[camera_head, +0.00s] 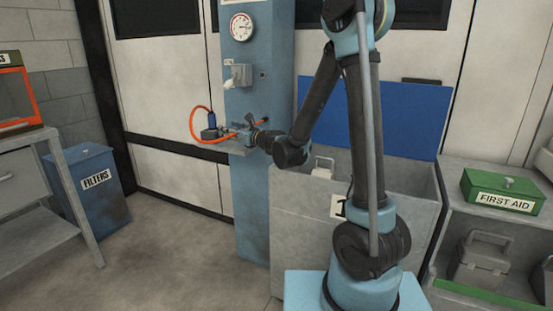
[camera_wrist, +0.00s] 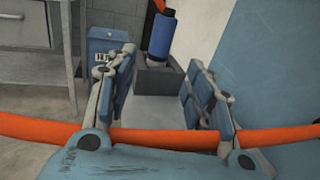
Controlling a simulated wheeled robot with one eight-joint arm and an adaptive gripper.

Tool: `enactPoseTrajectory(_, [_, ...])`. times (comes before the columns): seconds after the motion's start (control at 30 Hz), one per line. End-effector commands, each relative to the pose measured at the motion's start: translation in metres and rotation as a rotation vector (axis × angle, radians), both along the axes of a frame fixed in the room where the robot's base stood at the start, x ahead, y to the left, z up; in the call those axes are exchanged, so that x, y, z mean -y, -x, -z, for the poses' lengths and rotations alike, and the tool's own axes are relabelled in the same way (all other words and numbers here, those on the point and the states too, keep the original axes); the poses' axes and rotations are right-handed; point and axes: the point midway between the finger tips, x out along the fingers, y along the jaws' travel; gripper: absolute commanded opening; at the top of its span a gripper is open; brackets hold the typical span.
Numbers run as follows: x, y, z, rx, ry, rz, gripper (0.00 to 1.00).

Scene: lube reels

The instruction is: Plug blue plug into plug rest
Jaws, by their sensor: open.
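The blue plug (camera_wrist: 161,36) stands upright in a dark grey block, seemingly the plug rest (camera_wrist: 157,77), on a light grey ledge in the wrist view. In the head view the blue plug (camera_head: 211,118) and the dark block (camera_head: 209,133) are small, at the left of the blue column. My gripper (camera_wrist: 160,62) is open and empty, its fingers to either side of the view. The plug is beyond the fingertips, apart from them. In the head view my gripper (camera_head: 238,133) reaches left over the ledge. How deep the plug sits is hidden.
An orange cable (camera_wrist: 165,139) crosses close over my gripper's base. The blue column (camera_head: 251,205) carries a gauge (camera_head: 241,27) and a grey socket box (camera_head: 238,75). A blue FILTERS bin (camera_head: 90,190) stands left. A grey bin (camera_head: 300,215) is beside my arm.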

Motion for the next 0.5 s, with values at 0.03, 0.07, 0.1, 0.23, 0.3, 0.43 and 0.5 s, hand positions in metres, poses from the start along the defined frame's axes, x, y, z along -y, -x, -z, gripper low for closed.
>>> enactPoseTrajectory(0.03, [0.0,0.0,0.0,0.001,0.001,0.0,0.48])
enactPoseTrajectory(0.07, [0.001,0.0,0.0,0.003,0.003,0.0,0.48])
enactPoseTrajectory(0.1, [0.002,0.001,-0.001,0.01,0.01,-0.002,0.48])
enactPoseTrajectory(0.23, [0.013,0.007,-0.007,0.076,0.087,-0.015,0.48])
enactPoseTrajectory(0.3, [0.023,0.015,-0.01,0.14,0.162,-0.032,0.48])
enactPoseTrajectory(0.43, [0.046,0.033,-0.014,0.283,0.343,-0.076,0.48])
enactPoseTrajectory(0.5, [0.059,0.043,-0.014,0.357,0.442,-0.105,0.48])
